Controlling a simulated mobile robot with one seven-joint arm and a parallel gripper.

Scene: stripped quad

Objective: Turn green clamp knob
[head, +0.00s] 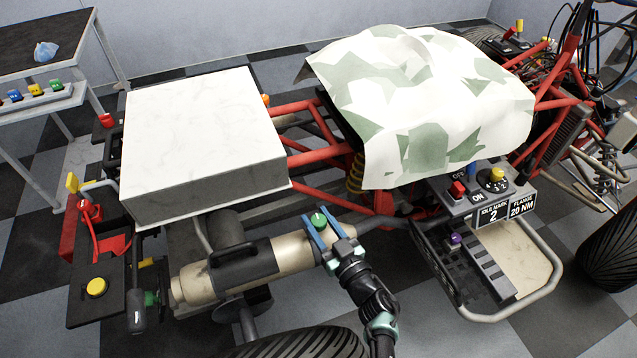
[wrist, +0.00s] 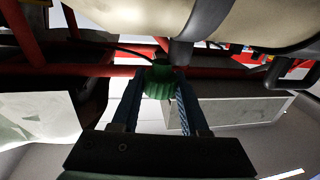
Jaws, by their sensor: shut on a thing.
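The green clamp knob (head: 319,220) sits at the right end of the beige exhaust canister (head: 300,254). My gripper (head: 318,224) reaches it from the front, its blue fingers on either side of the knob. In the wrist view the ribbed green knob (wrist: 158,84) is between the two blue fingers, below the pale canister (wrist: 120,18) and a dark strap. My gripper (wrist: 159,92) is shut on the knob. The inner sides of the fingers are partly hidden, so the exact contact is hard to see.
A second green knob (head: 151,298) is at the canister's left end, near a yellow button (head: 96,287). A white box (head: 195,125) and a camouflage cover (head: 410,90) lie over the red frame. A switch panel (head: 478,190) and tubular step (head: 545,297) are right.

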